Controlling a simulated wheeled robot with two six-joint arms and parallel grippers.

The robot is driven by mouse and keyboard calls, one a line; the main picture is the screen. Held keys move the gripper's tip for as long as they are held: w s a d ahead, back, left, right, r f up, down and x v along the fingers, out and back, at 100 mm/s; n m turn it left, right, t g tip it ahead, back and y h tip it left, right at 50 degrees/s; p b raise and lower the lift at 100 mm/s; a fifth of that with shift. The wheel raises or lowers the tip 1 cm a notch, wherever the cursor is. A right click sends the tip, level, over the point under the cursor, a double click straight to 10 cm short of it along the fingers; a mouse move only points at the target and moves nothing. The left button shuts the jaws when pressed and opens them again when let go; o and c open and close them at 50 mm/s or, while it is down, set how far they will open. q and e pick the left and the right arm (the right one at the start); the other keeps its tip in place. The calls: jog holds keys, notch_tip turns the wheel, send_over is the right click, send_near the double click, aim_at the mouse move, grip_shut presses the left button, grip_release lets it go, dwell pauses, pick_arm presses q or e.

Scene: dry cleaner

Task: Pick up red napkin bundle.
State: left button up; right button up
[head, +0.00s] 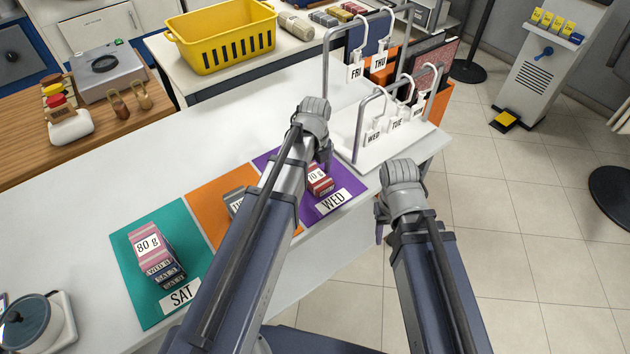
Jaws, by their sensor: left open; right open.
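The red napkin bundle (320,185) lies on the purple mat (308,216), which has a WED label. Its top shows a white tag reading about 70 g. My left gripper (319,138) is open and empty, just beyond the bundle in the picture; its arm crosses the mats and hides part of the purple and orange ones. My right gripper (392,200) is open and empty, to the right of the bundle past the counter's front edge.
A pink bundle stack (155,249) stands on the teal SAT mat (137,301). A grey bundle (236,201) on the orange mat (207,205) is partly hidden by my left arm. A white rack (384,150) with hanging day tags stands close behind my grippers. A yellow basket (225,42) is further back.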

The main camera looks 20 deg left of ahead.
aim_at(315, 175)
pick_arm(q)
jog(key=c, duration=1.3)
jog(key=shift+r, duration=0.1)
notch_tip(315, 175, up, 10)
jog(key=p, duration=1)
